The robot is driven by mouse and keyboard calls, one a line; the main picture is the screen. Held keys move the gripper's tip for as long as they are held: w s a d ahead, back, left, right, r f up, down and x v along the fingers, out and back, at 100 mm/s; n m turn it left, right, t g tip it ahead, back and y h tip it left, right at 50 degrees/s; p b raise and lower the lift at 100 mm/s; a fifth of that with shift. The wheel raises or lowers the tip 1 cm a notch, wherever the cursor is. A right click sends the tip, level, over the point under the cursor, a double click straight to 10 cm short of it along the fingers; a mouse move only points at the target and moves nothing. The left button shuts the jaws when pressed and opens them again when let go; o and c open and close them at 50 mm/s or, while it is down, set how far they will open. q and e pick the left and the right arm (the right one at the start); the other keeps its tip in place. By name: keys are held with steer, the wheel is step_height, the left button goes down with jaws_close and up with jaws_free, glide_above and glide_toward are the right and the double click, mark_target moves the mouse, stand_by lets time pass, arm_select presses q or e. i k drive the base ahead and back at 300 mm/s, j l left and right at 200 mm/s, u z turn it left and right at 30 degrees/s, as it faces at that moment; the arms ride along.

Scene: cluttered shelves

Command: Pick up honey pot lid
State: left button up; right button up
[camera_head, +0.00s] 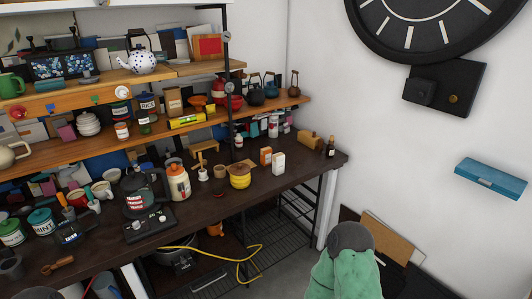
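A yellow, ribbed, rounded pot (239,181), which looks like the honey pot, stands on the dark wooden counter right of the middle. Its lid (239,168) appears to be on top, but it is small and its edge is hard to make out. Neither of my grippers can be made out in the head view, and nothing is seen touching the pot.
A dark kettle (137,193) stands farther left. Crowded shelves hang above. The counter's right end has some free room.

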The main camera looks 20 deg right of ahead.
mark_target(239, 168)
steer(key=i+l+z, duration=0.15)
steer(key=i+z, duration=0.75)
steer(key=i+j+z, duration=0.1)
steer(key=i+z, duration=0.4)
steer(key=i+l+u, duration=0.25)
steer(key=i, duration=0.3)
steer(key=i+l+u, duration=0.1)
steer(key=u, duration=0.35)
steer(key=i+l+u, duration=0.15)
steer(key=u, duration=0.35)
steer(key=l+u, duration=0.15)
steer(key=u, duration=0.3)
steer(key=i+l+u, duration=0.1)
steer(key=u, duration=0.4)
steer(key=l+u, duration=0.3)
steer(key=u, duration=0.15)
steer(key=l+u, duration=0.25)
steer(key=u, duration=0.25)
steer(key=l+u, duration=0.15)
steer(key=u, duration=0.3)
steer(key=k+l+u, duration=0.15)
steer(key=u, duration=0.35)
steer(key=k+l+u, duration=0.2)
steer(key=l, duration=0.15)
steer(key=i, duration=0.1)
